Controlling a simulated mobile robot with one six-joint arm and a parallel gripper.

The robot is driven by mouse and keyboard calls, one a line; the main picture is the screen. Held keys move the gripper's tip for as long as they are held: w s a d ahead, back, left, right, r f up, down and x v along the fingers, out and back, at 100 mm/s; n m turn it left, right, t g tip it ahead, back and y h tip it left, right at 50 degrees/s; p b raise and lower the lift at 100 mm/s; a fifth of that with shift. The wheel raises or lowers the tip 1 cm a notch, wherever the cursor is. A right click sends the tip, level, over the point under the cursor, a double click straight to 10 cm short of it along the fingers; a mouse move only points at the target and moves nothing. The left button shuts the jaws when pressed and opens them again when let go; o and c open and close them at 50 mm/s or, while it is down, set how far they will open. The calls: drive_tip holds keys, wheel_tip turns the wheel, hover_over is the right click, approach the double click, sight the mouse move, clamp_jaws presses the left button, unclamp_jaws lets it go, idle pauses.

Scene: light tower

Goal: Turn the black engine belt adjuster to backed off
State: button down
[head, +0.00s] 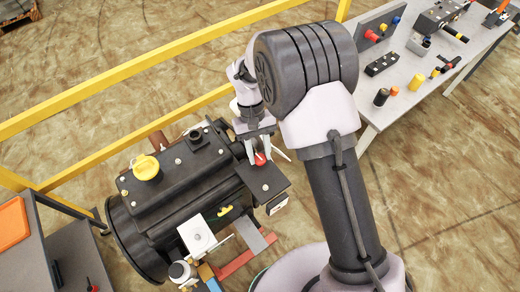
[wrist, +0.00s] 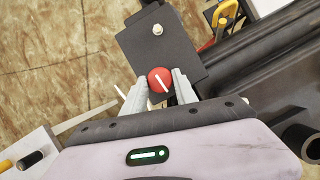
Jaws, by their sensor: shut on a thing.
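The black engine (head: 185,185) stands at the left of centre in the head view. A red round knob (wrist: 160,80) with a white pointer line sits on its dark flat plate (wrist: 165,45); it appears to be the belt adjuster. The line slants from upper left to lower right in the wrist view. My gripper (wrist: 163,84) is shut on the red knob, with one pale finger on each side. In the head view the knob (head: 260,159) shows only partly between the fingers. No position markings for the knob are readable.
A yellow rail (head: 120,72) runs behind the engine. A grey workbench (head: 408,72) with several small parts stands at the upper right. A yellow cap (head: 146,167) and a white box (head: 197,234) are on the engine. An orange tray (head: 12,222) is at far left.

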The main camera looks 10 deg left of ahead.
drive_tip(key=n, duration=0.2)
drive_tip(key=n+t+h+p, duration=0.1)
drive_tip(key=n, duration=0.1)
drive_tip(key=shift+s+a+n, duration=0.1)
drive_tip(key=shift+a+n, duration=0.05)
drive_tip(key=shift+n, duration=0.15)
drive_tip(key=n+t+h, duration=0.1)
drive_tip(key=n+t, duration=0.1)
drive_tip(key=n, duration=0.2)
drive_tip(key=shift+s+p, duration=0.2)
drive_tip(key=shift+p, duration=0.15)
drive_tip(key=n+t, duration=0.1)
drive_tip(key=n, duration=0.3)
drive_tip(key=shift+s+n+t, duration=0.15)
drive_tip(key=shift+n+t, duration=0.25)
drive_tip(key=shift+s+n+t, duration=0.1)
drive_tip(key=shift+n+t, duration=0.5)
drive_tip(key=shift+n, duration=1)
drive_tip(key=c, duration=1)
unclamp_jaws()
